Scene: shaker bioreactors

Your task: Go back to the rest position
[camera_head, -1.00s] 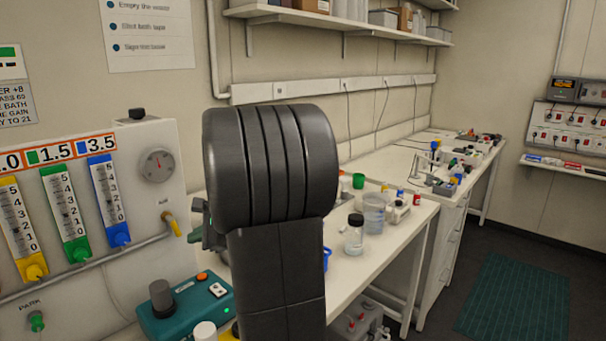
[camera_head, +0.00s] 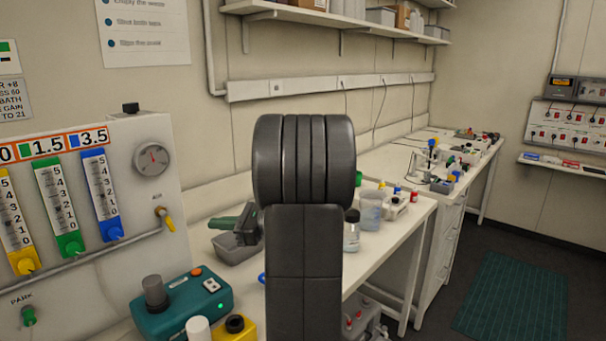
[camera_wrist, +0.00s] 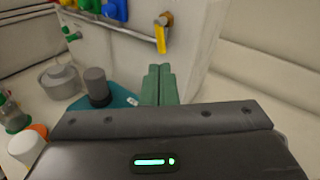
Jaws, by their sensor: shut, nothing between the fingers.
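My gripper (camera_wrist: 159,84) shows in the wrist view as two green fingers pressed together, with nothing between them. Past its tips are the pale panel wall and the bench. In the head view the green gripper (camera_head: 226,222) sticks out to the left from behind my dark arm. It is above a grey tray (camera_head: 238,252) on the bench. My arm hides part of the bench behind it.
A teal device (camera_head: 182,304) with a grey knob stands at front left, below the panel with coloured gauges (camera_head: 60,205). A yellow valve handle (camera_wrist: 161,38) juts from the panel. A clear beaker (camera_head: 371,209) stands right of my arm.

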